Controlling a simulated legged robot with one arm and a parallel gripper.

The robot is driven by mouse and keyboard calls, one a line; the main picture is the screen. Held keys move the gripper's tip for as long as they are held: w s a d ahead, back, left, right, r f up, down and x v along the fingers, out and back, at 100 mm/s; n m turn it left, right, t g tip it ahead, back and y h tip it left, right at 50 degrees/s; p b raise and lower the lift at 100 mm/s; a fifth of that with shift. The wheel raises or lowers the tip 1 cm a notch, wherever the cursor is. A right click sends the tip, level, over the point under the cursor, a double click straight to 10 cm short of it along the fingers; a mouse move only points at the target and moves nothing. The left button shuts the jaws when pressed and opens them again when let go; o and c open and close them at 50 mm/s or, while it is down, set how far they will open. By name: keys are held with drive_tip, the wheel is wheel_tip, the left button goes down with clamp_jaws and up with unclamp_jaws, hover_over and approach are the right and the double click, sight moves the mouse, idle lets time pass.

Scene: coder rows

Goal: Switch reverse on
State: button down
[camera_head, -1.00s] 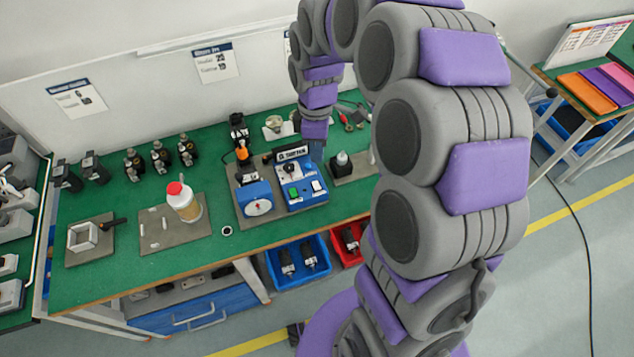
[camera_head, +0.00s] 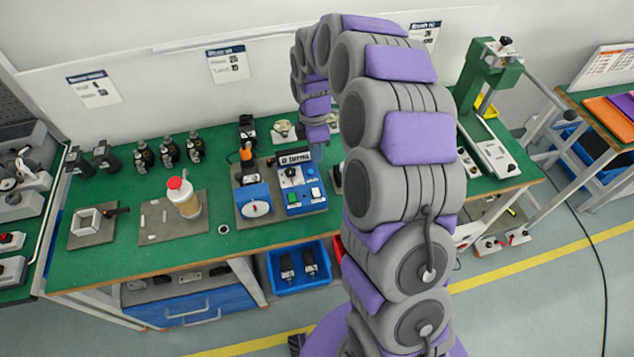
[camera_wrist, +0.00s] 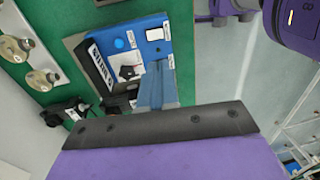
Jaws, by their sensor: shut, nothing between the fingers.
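A blue control box (camera_head: 318,208) stands on the green bench, with a dark label plate (camera_head: 294,158) along its back edge. Its face carries a black selector knob (camera_head: 291,173), a green button (camera_head: 291,194) and a white rocker (camera_head: 315,193). The wrist view shows the same box (camera_wrist: 140,52), with a round blue button (camera_wrist: 118,43) and the white rocker (camera_wrist: 153,34). The small labels are unreadable, so I cannot tell which control is reverse. My gripper (camera_wrist: 157,66) is shut and empty. Its fingertips overlap the box's edge in the wrist view; contact is unclear.
A blue gauge box (camera_head: 254,200) and a black-and-orange device (camera_head: 246,160) adjoin the control box at left. A blue bin (camera_head: 300,270) sits below the bench edge. A green press (camera_head: 490,72) is at right.

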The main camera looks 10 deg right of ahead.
sight(316, 194)
drive_tip(key=f+b, duration=0.1)
drive_tip(key=f, duration=0.3)
drive_tip(key=s+f+b, duration=0.1)
drive_tip(key=f, duration=0.4)
drive_tip(key=f+b, duration=0.1)
drive_tip(key=f, duration=0.3)
drive_tip(key=shift+s+a+f+b, duration=0.1)
drive_tip(key=shift+s+f+b, duration=0.15)
drive_tip(key=shift+s+b, duration=0.15)
drive_tip(key=shift+a+f, duration=0.1)
drive_tip(key=shift+f, duration=0.05)
